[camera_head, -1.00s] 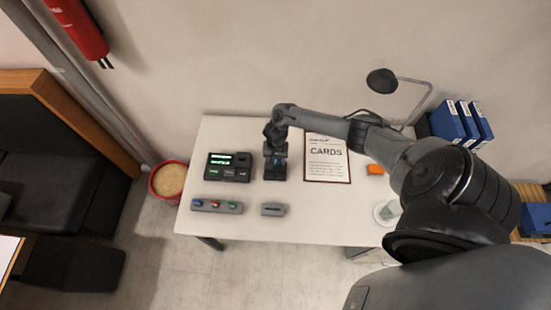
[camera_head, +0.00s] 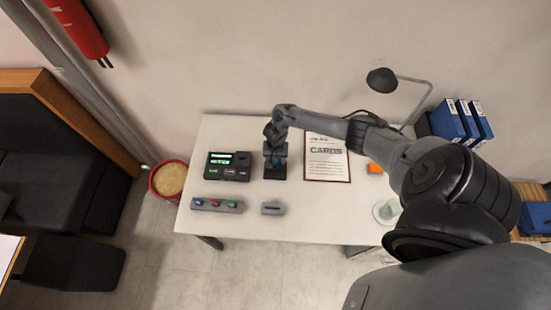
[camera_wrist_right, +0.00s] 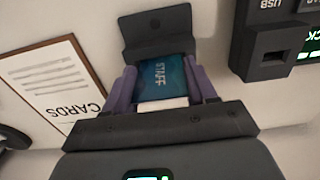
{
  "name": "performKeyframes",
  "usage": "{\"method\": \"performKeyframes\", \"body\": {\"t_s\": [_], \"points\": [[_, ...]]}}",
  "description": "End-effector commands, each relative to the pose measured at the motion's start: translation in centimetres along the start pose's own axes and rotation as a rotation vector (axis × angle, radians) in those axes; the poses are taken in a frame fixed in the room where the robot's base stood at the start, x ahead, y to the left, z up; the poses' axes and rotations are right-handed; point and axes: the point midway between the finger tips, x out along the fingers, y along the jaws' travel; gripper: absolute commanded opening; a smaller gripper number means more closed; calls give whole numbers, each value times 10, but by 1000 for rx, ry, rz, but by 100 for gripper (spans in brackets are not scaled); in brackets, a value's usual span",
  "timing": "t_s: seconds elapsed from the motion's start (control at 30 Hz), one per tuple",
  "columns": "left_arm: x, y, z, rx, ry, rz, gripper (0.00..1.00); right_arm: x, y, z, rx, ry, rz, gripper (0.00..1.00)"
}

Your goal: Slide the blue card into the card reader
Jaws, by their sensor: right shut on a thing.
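My right gripper (camera_head: 275,161) is over the middle of the table, with its fingers shut on the blue card (camera_wrist_right: 163,78). In the right wrist view the card lies between the two purple fingers (camera_wrist_right: 168,86) and reads "STAFF", with a white band at its near end. A dark block, which looks like the card reader (camera_wrist_right: 157,30), sits right at the card's far edge. It also shows below the gripper in the head view (camera_head: 275,173). I cannot tell how much of the card is inside it. My left gripper is not in view.
A black box with a green display (camera_head: 229,166) stands left of the reader. A button strip (camera_head: 217,205) and a small grey block (camera_head: 273,209) are in front. A "CARDS" clipboard (camera_head: 327,165), an orange item (camera_head: 375,169) and a lamp (camera_head: 382,81) are to the right.

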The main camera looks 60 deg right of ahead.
Motion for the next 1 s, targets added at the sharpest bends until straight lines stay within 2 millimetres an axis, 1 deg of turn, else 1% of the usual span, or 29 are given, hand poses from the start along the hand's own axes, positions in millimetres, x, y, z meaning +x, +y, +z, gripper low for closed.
{"method": "performKeyframes", "body": {"t_s": [0.7, 0.87, 0.9, 0.97, 1.0], "points": [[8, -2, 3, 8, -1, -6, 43, 13, 0, 0, -1, 0, 0, 22], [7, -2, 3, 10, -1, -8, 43, 13, 0, 0, -1, 0, 0, 22], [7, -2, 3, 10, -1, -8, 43, 13, 0, 0, -1, 0, 0, 61], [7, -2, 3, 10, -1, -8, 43, 13, 0, 0, -1, 0, 0, 70], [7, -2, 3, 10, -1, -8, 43, 13, 0, 0, -1, 0, 0, 76]]}}
